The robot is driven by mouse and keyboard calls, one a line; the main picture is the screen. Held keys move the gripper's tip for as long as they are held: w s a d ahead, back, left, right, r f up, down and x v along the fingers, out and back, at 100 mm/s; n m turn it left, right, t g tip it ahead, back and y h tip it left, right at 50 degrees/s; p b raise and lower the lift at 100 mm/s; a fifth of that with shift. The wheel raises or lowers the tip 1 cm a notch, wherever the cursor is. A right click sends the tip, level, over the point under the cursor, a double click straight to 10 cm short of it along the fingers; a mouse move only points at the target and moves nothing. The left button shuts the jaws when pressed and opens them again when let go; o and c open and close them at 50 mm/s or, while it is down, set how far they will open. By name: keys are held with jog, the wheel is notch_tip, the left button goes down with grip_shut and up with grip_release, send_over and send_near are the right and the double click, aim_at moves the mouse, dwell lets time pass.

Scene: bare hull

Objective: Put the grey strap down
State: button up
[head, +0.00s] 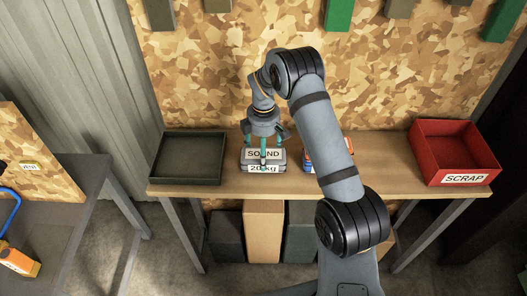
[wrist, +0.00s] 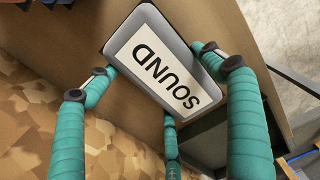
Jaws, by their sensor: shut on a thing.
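The grey strap (head: 278,154) shows as a rounded grey block with white labels reading SOUND and 20 kg. My gripper (head: 264,140) comes down on it from above, its teal fingers shut around its sides. In the wrist view the strap (wrist: 188,50) lies between the fingers, its SOUND label facing the camera. It is over the middle-left of the wooden bench (head: 390,177). I cannot tell whether its underside touches the bench top.
A black tray (head: 187,182) stands left of the strap. A blue and orange box (head: 313,158) is to the right, partly hidden by my arm. A red SCRAP bin (head: 482,155) stands at the bench's right end. Bare bench lies between my arm and that bin.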

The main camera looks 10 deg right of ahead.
jog(key=o, duration=1.5)
jog(key=shift+r+b, duration=1.05)
jog(key=shift+r, duration=5.1)
jog(key=shift+a, duration=0.1)
